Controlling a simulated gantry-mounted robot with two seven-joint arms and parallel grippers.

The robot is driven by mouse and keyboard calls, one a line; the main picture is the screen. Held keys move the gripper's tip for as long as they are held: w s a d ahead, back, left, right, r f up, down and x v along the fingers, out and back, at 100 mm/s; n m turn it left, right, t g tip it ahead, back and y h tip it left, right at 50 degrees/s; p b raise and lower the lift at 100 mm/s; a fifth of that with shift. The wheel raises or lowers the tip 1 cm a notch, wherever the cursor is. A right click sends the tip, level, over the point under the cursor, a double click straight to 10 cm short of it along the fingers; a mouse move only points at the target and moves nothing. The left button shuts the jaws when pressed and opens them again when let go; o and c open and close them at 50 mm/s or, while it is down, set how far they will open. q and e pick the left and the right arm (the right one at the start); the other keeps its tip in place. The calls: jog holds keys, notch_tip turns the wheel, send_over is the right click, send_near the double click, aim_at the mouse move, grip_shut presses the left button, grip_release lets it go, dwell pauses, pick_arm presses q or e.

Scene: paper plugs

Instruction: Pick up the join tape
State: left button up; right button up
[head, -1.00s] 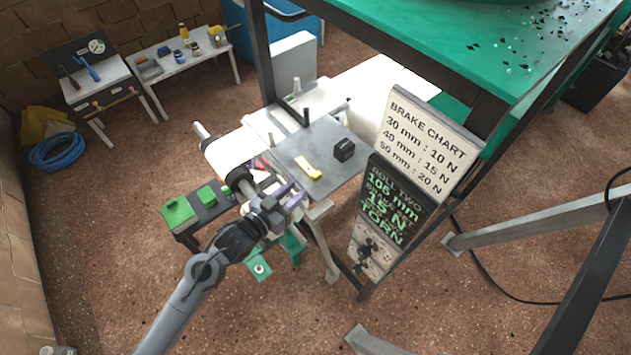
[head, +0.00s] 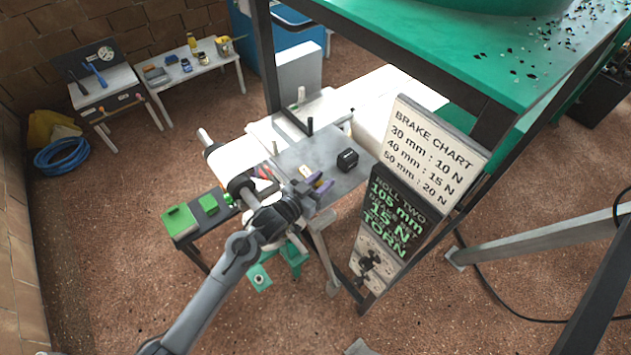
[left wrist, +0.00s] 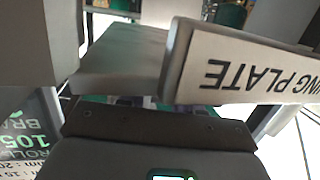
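The join tape (head: 306,172) is a small yellow-and-pale strip on the grey plate (head: 338,184) in the head view. In the left wrist view I cannot make out the tape. My right gripper is not in view.
A black block (head: 347,160) sits on the plate to the right of the tape. A dark peg (head: 310,126) stands at the plate's back. A white roll (head: 238,160) is left of the plate. The brake chart sign (head: 430,145) stands to the right. The left wrist view shows a lettered plate edge (left wrist: 250,75).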

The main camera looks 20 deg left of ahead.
pick_arm(q)
jog(key=shift+w+d+f, duration=0.1)
jog(key=shift+w, duration=0.1)
jog(key=shift+c, duration=0.3)
grip_shut()
